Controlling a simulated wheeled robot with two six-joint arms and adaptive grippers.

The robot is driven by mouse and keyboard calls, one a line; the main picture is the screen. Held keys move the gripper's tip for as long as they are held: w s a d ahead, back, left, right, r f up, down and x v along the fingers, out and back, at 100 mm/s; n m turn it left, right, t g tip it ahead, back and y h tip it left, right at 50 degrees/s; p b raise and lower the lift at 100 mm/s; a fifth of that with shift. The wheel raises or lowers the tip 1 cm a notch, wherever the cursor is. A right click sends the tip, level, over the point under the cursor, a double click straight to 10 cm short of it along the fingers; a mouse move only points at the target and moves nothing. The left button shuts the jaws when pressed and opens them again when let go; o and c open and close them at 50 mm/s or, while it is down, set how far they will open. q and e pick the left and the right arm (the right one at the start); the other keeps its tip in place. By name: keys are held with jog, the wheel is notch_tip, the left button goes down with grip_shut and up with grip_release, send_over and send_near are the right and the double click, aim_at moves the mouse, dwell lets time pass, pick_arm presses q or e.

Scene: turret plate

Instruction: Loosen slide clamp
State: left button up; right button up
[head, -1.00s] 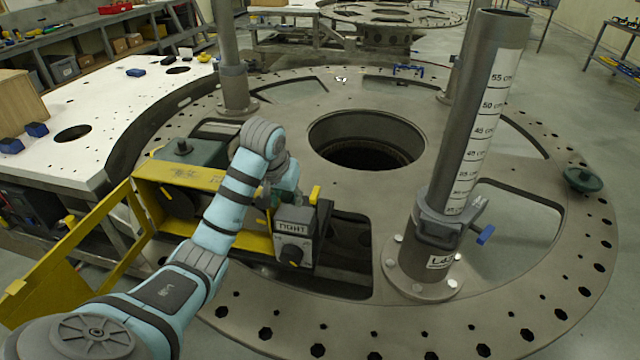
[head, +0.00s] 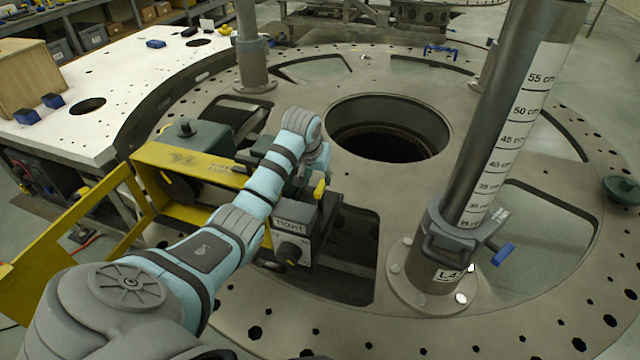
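The slide clamp (head: 458,232) is a dark grey collar with a blue lever (head: 503,254), set around the base of the scaled post (head: 510,120) on the right. The post carries a centimetre scale, and its foot bears a label that seems to read L4. My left arm comes in from the lower left, and its wrist end is over the grey box unit beside the yellow frame. The fingers of my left gripper (head: 312,185) are mostly hidden behind the wrist, so their opening cannot be made out. It is well left of the clamp. My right gripper is not in view.
The round turret plate (head: 330,333) has a large central hole (head: 388,128) and several cut-outs. A yellow frame (head: 185,160) with an open door stands at the left. A second post (head: 251,50) stands behind. A dark green knob (head: 622,190) lies at the right.

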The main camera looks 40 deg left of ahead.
aim_at(321, 186)
pick_arm(q)
jog(key=x, duration=0.5)
jog(key=shift+w+r, duration=0.1)
jog(key=shift+w, duration=0.05)
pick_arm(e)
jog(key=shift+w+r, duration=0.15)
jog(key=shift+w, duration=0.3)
pick_arm(q)
jog(key=shift+f, duration=0.2)
grip_shut()
